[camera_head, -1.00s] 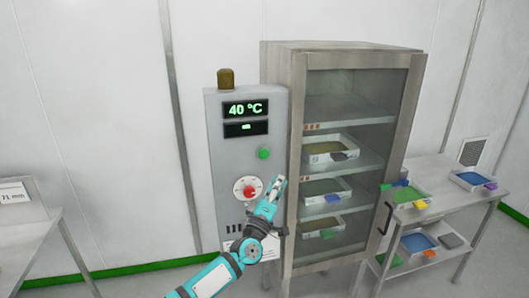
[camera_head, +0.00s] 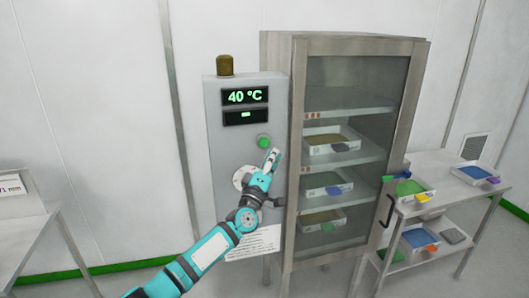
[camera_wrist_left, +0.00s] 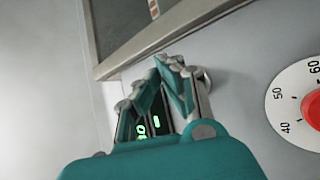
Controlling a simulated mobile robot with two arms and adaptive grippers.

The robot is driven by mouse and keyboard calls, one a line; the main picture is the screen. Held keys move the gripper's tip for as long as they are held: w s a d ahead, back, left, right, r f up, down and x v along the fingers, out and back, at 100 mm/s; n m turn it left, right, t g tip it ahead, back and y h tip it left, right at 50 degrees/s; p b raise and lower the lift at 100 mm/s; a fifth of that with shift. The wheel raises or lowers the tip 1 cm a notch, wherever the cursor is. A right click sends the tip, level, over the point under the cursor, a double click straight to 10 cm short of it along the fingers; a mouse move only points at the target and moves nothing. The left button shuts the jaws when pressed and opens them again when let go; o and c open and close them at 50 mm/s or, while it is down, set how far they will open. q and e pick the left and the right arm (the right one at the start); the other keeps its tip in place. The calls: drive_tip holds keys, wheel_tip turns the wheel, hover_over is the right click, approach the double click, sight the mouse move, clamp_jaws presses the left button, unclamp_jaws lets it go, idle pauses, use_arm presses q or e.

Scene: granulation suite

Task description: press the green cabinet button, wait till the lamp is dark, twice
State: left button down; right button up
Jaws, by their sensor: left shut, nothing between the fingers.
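The green button (camera_head: 263,142) sits on the grey control panel (camera_head: 222,150) below its displays. The lamp (camera_head: 225,65) on top of the panel is brown and looks unlit. The upper display (camera_head: 246,97) reads 40 °C, and the lower one shows a short green bar. My left gripper (camera_head: 272,155) is shut and empty, its tips just below and right of the green button; whether they touch it cannot be told. In the left wrist view, the shut fingers (camera_wrist_left: 172,72) point towards the panel and the button's face is hidden. My right gripper is not in view.
A glass-fronted cabinet (camera_head: 297,150) with several trays stands right of the panel. The red dial knob shows in the left wrist view (camera_wrist_left: 313,108), close beside the fingers. A trolley (camera_head: 440,207) with coloured trays stands at the right, and a table (camera_head: 30,235) at the left.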

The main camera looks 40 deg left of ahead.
sight(264, 142)
use_arm(q)
drive_tip(key=w+a+b, duration=0.2)
drive_tip(key=a, duration=0.1)
drive_tip(key=shift+w+b, duration=0.25)
drive_tip(key=shift+b, duration=0.15)
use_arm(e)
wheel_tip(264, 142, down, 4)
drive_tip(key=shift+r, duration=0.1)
use_arm(q)
drive_tip(key=shift+r, duration=0.1)
idle(0.7)
drive_tip(key=shift+w+a+b, duration=0.25)
drive_tip(key=shift+a+b, duration=0.05)
drive_tip(key=shift+b, duration=0.2)
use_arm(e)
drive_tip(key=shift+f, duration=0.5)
